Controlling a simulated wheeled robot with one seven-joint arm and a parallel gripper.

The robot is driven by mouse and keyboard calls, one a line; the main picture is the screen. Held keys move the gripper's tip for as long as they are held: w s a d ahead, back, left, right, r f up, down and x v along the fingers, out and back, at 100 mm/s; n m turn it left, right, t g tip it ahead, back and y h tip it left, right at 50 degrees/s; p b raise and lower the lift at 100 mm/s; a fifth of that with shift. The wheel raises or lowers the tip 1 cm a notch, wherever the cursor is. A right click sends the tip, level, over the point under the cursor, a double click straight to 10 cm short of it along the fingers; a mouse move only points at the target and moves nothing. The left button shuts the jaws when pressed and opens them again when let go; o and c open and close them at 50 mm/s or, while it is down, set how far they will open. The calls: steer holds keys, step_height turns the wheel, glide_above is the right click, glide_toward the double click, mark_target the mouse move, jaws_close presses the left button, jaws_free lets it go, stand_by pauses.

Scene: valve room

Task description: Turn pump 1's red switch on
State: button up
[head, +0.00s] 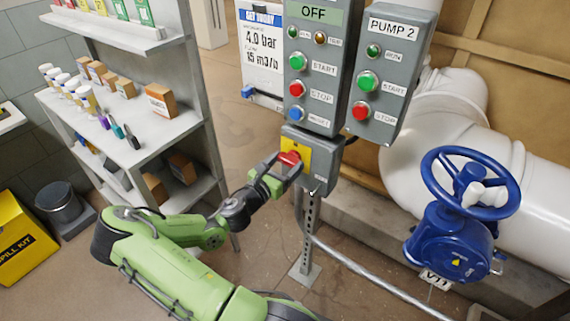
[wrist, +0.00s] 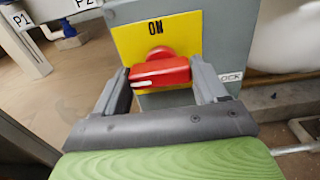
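The red switch (wrist: 160,72) is a rotary handle on a yellow plate (wrist: 125,40) on a grey box. In the head view the switch (head: 289,158) sits on the box below a grey panel (head: 313,70) headed "OFF". My gripper (wrist: 160,78) is open at the switch, with one finger at each end of the handle. I cannot tell whether the fingers touch it. The head view also shows my gripper (head: 283,163) there.
The PUMP 2 panel (head: 390,75) stands right of the "OFF" panel. A blue handwheel valve (head: 455,235) and white pipe are at right. A shelf (head: 135,120) with bottles and boxes is at left. A "LOCK" label (wrist: 230,77) is beside the switch.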

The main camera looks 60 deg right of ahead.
steer(key=c, duration=0.3)
steer(key=shift+m, duration=0.4)
steer(key=m, duration=0.3)
steer(key=shift+m, duration=0.3)
steer(key=m+b, duration=0.1)
steer(key=m, duration=0.2)
steer(key=shift+m, duration=0.4)
steer(key=m+b, duration=0.3)
steer(key=m, duration=0.2)
steer(key=shift+s+b, duration=0.1)
steer(key=shift+b, duration=0.2)
steer(key=shift+r+m+b, duration=0.15)
steer(key=shift+m+b, duration=1.45)
steer(key=shift+m, duration=0.8)
